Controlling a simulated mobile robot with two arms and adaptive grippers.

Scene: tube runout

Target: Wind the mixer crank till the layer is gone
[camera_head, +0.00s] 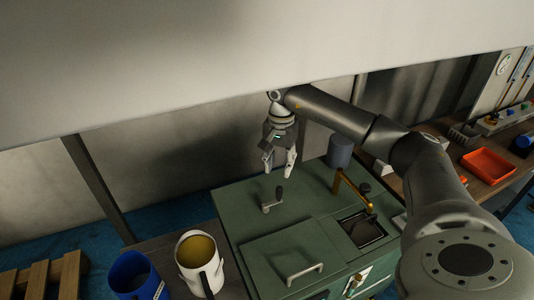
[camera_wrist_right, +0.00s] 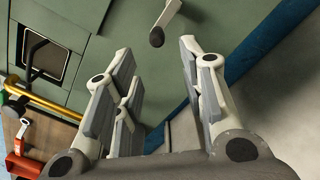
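The mixer crank (camera_head: 270,207) is a small grey arm with a dark upright knob, on top of the green cabinet (camera_head: 235,215) near its back left. It also shows at the top of the right wrist view (camera_wrist_right: 168,14), its dark knob end toward the gripper. My right gripper (camera_head: 279,170) hangs above and just behind the crank, fingers pointing down. Its fingers are spread with nothing between them, and it looks apart from the knob. I cannot make out a layer in either view. My left gripper is not in view.
A brass pipe (camera_head: 350,190), a grey cylinder (camera_head: 340,151) and a dark square basin (camera_head: 362,229) are right of the crank. A lid handle (camera_head: 305,274) is in front. A white jug (camera_head: 187,250) with yellowish contents and a blue bucket (camera_head: 130,272) stand left.

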